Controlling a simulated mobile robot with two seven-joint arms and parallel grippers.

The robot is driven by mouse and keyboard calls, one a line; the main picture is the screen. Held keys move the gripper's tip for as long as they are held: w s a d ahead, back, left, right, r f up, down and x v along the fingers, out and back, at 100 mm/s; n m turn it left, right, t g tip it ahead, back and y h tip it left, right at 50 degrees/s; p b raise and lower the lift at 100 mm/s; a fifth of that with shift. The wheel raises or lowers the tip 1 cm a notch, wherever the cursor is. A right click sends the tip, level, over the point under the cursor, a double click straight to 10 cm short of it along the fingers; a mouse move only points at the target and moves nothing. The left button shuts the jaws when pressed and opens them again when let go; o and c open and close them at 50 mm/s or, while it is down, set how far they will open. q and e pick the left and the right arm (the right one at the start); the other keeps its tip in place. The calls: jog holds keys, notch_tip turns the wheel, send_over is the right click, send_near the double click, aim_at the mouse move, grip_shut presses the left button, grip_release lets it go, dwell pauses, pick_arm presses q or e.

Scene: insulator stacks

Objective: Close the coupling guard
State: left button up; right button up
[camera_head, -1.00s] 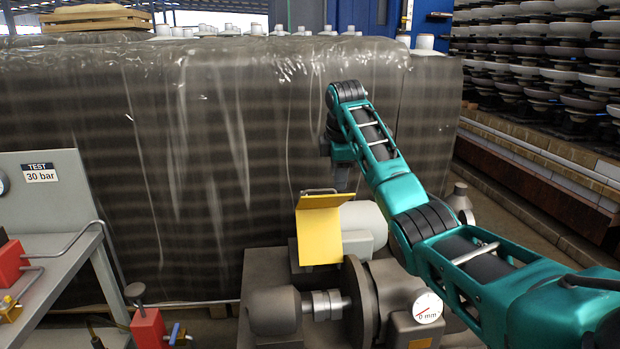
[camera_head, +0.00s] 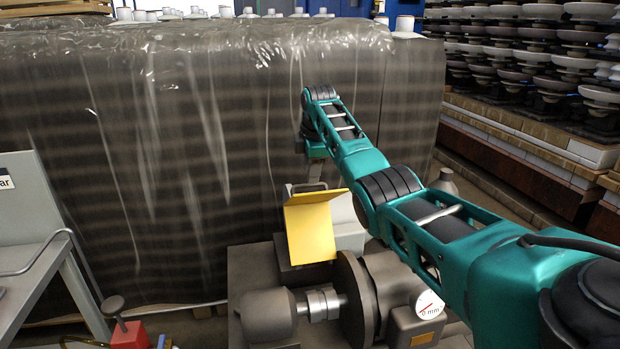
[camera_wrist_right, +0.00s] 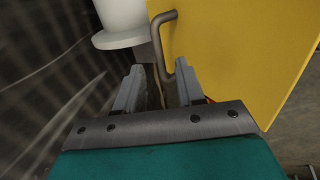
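The coupling guard (camera_head: 310,228) is a bent yellow plate standing raised, tilted back behind the metal coupling (camera_head: 322,303). A grey bar handle (camera_head: 308,187) is on its upper edge. In the right wrist view the yellow guard (camera_wrist_right: 235,50) fills the upper right, with its bent rod handle (camera_wrist_right: 159,48) beside it. My right gripper (camera_wrist_right: 157,85) is open, and the handle's lower end shows between or just beyond its fingertips; contact is unclear. In the head view the right gripper hangs behind the guard's top, its fingertips partly hidden. My left gripper is not in view.
A dark motor (camera_head: 268,315) and a flange disc (camera_head: 352,300) flank the coupling, with a round gauge (camera_head: 429,304) at right. A tall film-wrapped stack (camera_head: 190,150) stands close behind. A grey bench (camera_head: 30,270) and a red block (camera_head: 130,335) are at left.

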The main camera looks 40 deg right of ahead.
jog(key=shift+x, duration=1.85)
jog(key=shift+c, duration=0.2)
grip_shut()
